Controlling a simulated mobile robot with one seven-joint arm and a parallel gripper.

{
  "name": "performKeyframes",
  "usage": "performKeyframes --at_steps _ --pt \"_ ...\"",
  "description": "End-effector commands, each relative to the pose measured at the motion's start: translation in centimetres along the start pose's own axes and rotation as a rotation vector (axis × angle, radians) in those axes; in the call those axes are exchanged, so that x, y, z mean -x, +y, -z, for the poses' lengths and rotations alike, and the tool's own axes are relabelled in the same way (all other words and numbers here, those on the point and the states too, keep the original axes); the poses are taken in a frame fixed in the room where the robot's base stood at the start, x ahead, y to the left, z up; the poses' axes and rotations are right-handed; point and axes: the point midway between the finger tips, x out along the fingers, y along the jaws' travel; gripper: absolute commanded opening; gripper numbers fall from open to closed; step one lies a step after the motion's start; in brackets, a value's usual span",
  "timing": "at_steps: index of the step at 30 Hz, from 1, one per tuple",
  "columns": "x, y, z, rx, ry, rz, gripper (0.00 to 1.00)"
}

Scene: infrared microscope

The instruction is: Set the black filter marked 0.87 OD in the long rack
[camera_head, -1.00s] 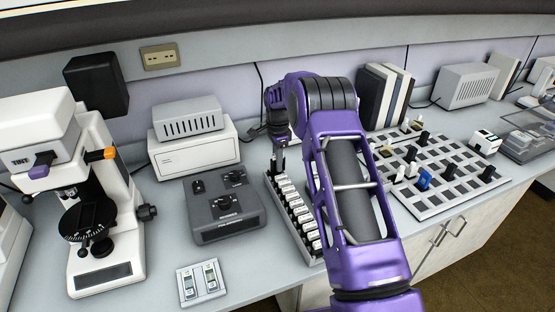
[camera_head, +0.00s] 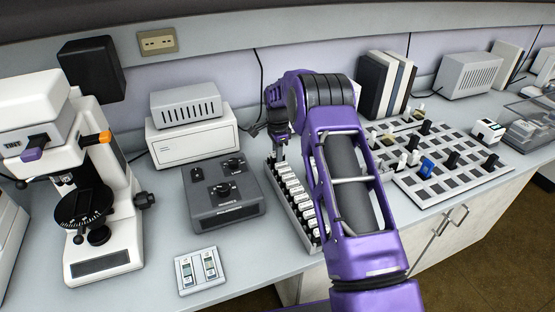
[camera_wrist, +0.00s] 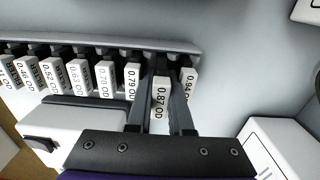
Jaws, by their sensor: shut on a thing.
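The long rack (camera_head: 287,214) stands on the bench, with several filters in a row. In the wrist view the rack's rim (camera_wrist: 185,46) runs across the top. The filter marked 0.87 OD (camera_wrist: 160,97) is between the fingers of my gripper (camera_wrist: 158,75), which is shut on it. Its white label faces the camera. It is in line with the row, between the filters marked 0.79 OD (camera_wrist: 131,81) and 0.94 OD (camera_wrist: 188,84), and looks a little nearer the camera than they do. My gripper (camera_head: 279,156) is at the rack's far end. The filter's lower end is hidden.
A grey control box (camera_head: 222,194) stands close to the left of the rack. A slotted board (camera_head: 440,187) with several black, white and blue pieces lies to the right, past my arm. A microscope (camera_head: 98,190) stands at the left. A small panel (camera_head: 199,270) lies at the front.

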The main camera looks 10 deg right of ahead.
Motion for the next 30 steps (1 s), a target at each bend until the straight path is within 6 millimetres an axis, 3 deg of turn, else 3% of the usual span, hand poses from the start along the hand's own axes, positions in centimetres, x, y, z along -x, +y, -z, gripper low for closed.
performKeyframes --at_steps 12,13,18,22,23,26,30 --pt "0.03 0.0 -0.04 0.0 0.0 0.0 0.0" --pt "0.03 0.0 -0.03 0.0 0.0 0.0 0.24" --pt "0.02 0.0 -0.03 0.0 0.0 0.0 0.54" --pt "0.01 0.01 -0.02 0.0 0.0 0.0 0.54" --pt "0.0 0.02 -0.02 0.0 0.0 0.0 0.44" --pt "-0.01 0.02 -0.02 0.0 0.0 0.0 0.61" --pt "-0.02 0.02 -0.01 0.0 0.0 0.0 0.61"
